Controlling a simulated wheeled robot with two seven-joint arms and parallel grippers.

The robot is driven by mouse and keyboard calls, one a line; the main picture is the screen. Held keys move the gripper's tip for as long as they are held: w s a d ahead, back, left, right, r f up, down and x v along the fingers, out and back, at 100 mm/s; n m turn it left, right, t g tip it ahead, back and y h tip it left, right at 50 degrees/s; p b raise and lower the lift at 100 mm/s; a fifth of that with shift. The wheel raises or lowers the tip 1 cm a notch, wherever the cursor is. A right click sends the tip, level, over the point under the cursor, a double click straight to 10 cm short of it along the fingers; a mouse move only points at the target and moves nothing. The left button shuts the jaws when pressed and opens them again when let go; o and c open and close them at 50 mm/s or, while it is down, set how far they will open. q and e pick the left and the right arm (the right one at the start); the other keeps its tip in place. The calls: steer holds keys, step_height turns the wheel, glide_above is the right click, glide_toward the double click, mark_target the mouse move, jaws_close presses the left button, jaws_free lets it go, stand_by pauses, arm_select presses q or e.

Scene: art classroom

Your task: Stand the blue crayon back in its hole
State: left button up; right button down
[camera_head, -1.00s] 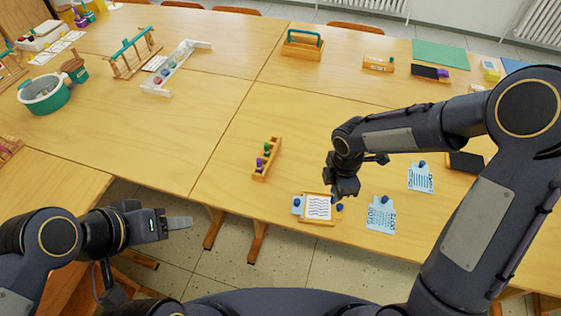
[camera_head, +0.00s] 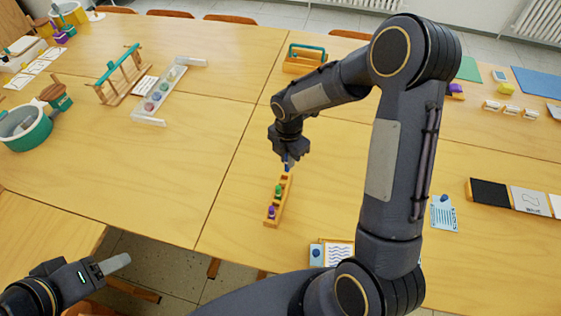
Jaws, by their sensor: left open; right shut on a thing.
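The wooden crayon block (camera_head: 279,202) lies on the table, with a purple crayon (camera_head: 271,213) at its near end and a green crayon (camera_head: 278,190) further along. My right gripper (camera_head: 287,157) is shut on the blue crayon (camera_head: 287,167), which points down at the far end of the block. I cannot tell whether its tip is above the hole or inside it. My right gripper hides the crayon's upper part. My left gripper (camera_head: 115,263) is open and empty at the lower left, off the table's edge and far from the block.
A framed wavy-line card (camera_head: 339,254) lies near the front edge, partly behind my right arm. A blue-printed sheet (camera_head: 444,216) lies to the right. A clear rack with coloured balls (camera_head: 160,92) stands to the left. The table around the block is clear.

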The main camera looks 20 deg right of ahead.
steer(key=shift+w+a+f+b, duration=0.1)
steer(key=shift+w+f+b, duration=0.1)
steer(key=shift+f+b, duration=0.6)
steer(key=shift+w+f+b, duration=0.2)
steer(key=shift+f+b, duration=0.45)
steer(key=shift+f, duration=0.4)
steer(key=shift+w+a+f+b, duration=0.1)
steer(key=shift+w+f+b, duration=0.1)
steer(key=shift+f+b, duration=0.6)
steer(key=shift+f+b, duration=1)
steer(key=shift+f, duration=0.45)
stand_by(1.4)
steer(key=c, duration=1.3)
jaws_free()
steer(key=shift+o, duration=1.1)
steer(key=shift+r, duration=0.15)
